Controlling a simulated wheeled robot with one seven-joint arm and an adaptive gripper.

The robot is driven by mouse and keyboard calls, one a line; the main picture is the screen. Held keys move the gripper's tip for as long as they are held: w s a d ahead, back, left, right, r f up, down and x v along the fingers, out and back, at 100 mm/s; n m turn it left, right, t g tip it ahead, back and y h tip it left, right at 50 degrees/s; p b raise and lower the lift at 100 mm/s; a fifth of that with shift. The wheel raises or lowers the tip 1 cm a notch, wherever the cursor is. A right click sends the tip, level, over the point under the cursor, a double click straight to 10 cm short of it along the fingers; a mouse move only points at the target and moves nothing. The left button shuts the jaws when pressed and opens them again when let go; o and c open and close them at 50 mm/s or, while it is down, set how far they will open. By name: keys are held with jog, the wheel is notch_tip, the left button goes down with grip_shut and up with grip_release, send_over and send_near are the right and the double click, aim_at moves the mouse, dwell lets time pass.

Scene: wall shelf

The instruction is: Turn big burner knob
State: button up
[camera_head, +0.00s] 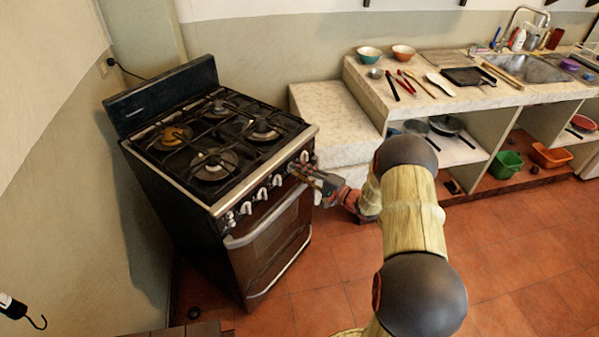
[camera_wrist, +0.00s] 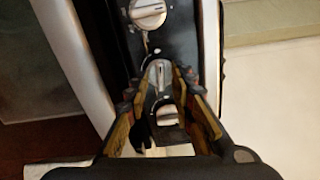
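The black stove (camera_head: 215,150) stands at left in the head view, with a row of silver-white knobs along its front panel. One knob (camera_head: 262,194) shows clearly in the middle of that row. My gripper (camera_head: 302,172) is at the right end of the row, close to the panel, and hides part of it. In the wrist view my gripper (camera_wrist: 158,82) is open, with a finger on either side of a knob (camera_wrist: 158,73). I cannot tell whether the fingers touch it. Another knob (camera_wrist: 148,13) lies beyond the fingertips, and one more (camera_wrist: 167,115) shows nearer the palm. No knob label is readable.
The oven door handle (camera_head: 265,220) runs below the knobs. A stone step (camera_head: 335,120) and counter with bowls and utensils stand right of the stove. The tiled floor (camera_head: 335,275) before the stove is clear apart from my arm.

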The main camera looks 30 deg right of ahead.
jog(key=shift+s+d, duration=0.1)
jog(key=v, duration=1.1)
jog(key=shift+s, duration=0.35)
jog(key=shift+d, duration=0.15)
jog(key=c, duration=0.4)
grip_shut()
dwell(0.8)
